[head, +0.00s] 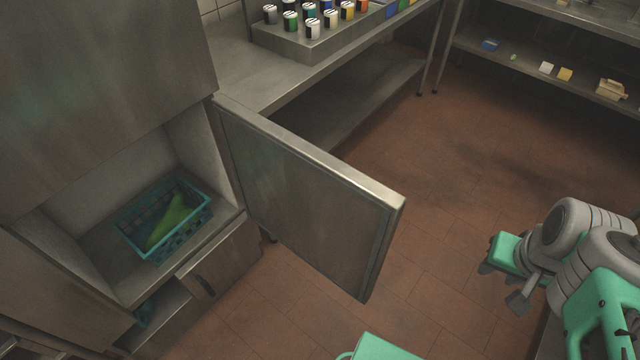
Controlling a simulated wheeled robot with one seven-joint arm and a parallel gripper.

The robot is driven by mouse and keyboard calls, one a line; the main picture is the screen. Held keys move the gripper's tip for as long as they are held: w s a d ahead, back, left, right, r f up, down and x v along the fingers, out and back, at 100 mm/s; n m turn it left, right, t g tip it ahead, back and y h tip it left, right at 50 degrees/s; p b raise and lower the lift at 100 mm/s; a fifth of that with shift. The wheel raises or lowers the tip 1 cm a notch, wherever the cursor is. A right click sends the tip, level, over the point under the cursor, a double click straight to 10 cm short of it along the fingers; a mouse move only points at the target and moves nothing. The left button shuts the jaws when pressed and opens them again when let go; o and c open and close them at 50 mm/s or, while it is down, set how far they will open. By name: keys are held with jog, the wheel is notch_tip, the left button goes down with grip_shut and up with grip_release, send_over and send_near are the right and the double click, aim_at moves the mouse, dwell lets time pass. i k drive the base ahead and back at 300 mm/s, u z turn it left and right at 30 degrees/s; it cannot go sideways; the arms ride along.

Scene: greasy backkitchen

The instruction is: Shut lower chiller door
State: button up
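The lower chiller door (310,195) is a grey metal panel standing wide open. It is hinged at the right side of the chiller compartment and swung out over the floor. The open compartment (75,220) holds a teal basket (128,232) with a green item (170,222) inside. My gripper (503,287) is at the lower right, to the right of the door's free edge and apart from it. Its two dark fingers look spread, with nothing visible between them.
A closed upper panel (100,80) is above the compartment. A drawer front (222,263) with a dark slot sticks out below it. A steel counter (265,75) with several jars stands behind the door. Shelves (545,55) line the back right. Open tiled floor (460,190) lies between door and gripper.

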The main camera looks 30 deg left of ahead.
aim_at(340, 220)
jog(key=i, duration=2.05)
jog(key=u, duration=2.9)
jog(key=k, duration=0.3)
jog(key=u, duration=1.05)
